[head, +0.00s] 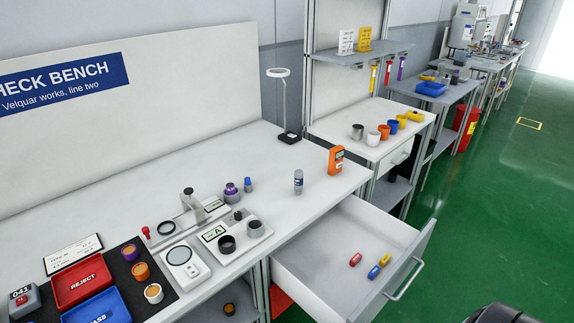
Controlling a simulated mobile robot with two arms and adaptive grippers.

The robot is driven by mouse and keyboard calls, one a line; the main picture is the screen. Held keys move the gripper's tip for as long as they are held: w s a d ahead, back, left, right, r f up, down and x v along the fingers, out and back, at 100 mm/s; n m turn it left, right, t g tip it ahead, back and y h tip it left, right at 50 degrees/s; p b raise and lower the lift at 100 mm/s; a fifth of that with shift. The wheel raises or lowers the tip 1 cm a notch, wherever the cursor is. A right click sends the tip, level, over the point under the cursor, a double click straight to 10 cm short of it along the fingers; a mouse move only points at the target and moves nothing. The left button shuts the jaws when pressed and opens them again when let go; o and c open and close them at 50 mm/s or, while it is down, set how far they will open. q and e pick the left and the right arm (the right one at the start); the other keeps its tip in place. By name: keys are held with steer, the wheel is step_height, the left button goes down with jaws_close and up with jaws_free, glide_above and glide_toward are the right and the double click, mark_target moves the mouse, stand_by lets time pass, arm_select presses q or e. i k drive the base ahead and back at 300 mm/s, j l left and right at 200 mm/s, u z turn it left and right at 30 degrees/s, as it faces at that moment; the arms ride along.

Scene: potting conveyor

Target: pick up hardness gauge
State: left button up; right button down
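An orange handheld instrument with a dark face (336,160), which looks like the hardness gauge, stands upright on the white bench (290,215) near its right end. Nothing touches it and it is fully visible.
An open drawer (412,243) juts out below the bench's right end, with red, blue and yellow pieces inside. A small bottle (298,181) stands left of the instrument and a ring lamp (282,105) behind. Trays, cups and fixtures crowd the bench's left.

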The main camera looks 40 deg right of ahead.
mark_target(299, 173)
steer(key=z, duration=1.2)
